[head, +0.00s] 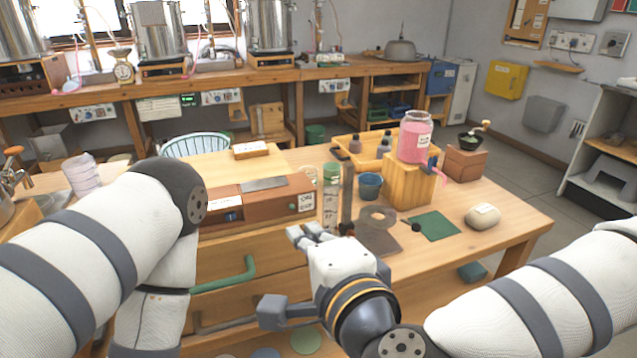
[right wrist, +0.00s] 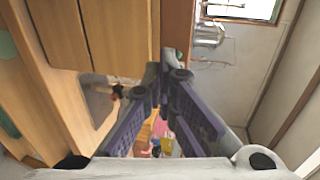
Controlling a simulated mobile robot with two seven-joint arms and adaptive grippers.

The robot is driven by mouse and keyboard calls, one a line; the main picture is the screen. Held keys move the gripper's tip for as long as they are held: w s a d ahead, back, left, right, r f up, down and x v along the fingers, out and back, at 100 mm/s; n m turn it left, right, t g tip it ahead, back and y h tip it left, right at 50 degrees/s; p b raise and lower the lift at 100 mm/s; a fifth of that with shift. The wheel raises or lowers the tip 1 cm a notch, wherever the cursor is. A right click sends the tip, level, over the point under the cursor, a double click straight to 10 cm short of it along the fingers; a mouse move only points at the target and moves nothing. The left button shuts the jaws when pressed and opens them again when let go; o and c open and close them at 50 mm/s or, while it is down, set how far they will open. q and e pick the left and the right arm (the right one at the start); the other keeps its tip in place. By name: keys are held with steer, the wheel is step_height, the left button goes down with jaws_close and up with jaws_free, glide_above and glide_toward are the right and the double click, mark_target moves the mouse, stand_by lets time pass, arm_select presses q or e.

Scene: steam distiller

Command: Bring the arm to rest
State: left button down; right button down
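My right gripper (head: 282,270) is in front of the wooden workbench (head: 520,215), near its front edge and the drawers. Its two fingers are spread apart, with nothing visible between them. In the right wrist view the gripper (right wrist: 165,80) shows its dark ridged pads with an empty gap, through which distant pink and wooden things show. My right arm comes in from the right, bent at the wrist. My left arm comes in from the left and bends down in front of the bench; its gripper is outside the picture.
A pink jar (head: 414,138) stands on a wooden block (head: 408,182). A blue cup (head: 370,186), a green mat (head: 434,225) and a pale stone (head: 482,216) sit on the bench. A green drawer handle (head: 226,277) juts out left of my right gripper. Floor is clear at right.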

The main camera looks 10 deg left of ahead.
steer(key=s+d+f+n+g+h, duration=0.1)
steer(key=s+d+f+n+g, duration=0.3)
steer(key=f, duration=0.5)
steer(key=s+d+f+n+g+h, duration=0.1)
steer(key=s+d+f+g, duration=0.15)
steer(key=s+f, duration=0.45)
steer(key=s+d+f+n+g+h, duration=0.1)
steer(key=s+d+f+n+g, duration=0.2)
steer(key=f, duration=0.7)
steer(key=s+d+f+n+g+h, duration=0.1)
steer(key=s+d+f+g+h, duration=0.1)
steer(key=s+d, duration=0.5)
steer(key=s+d+f+n+g+h, duration=0.1)
steer(key=s+d, duration=0.6)
steer(key=d, duration=0.9)
step_height(320, 180, down, 4)
steer(key=shift+s+r+n+g+h, duration=0.15)
steer(key=shift+s+n+g+h, duration=0.25)
steer(key=shift+g+h, duration=0.6)
steer(key=shift+t, duration=0.25)
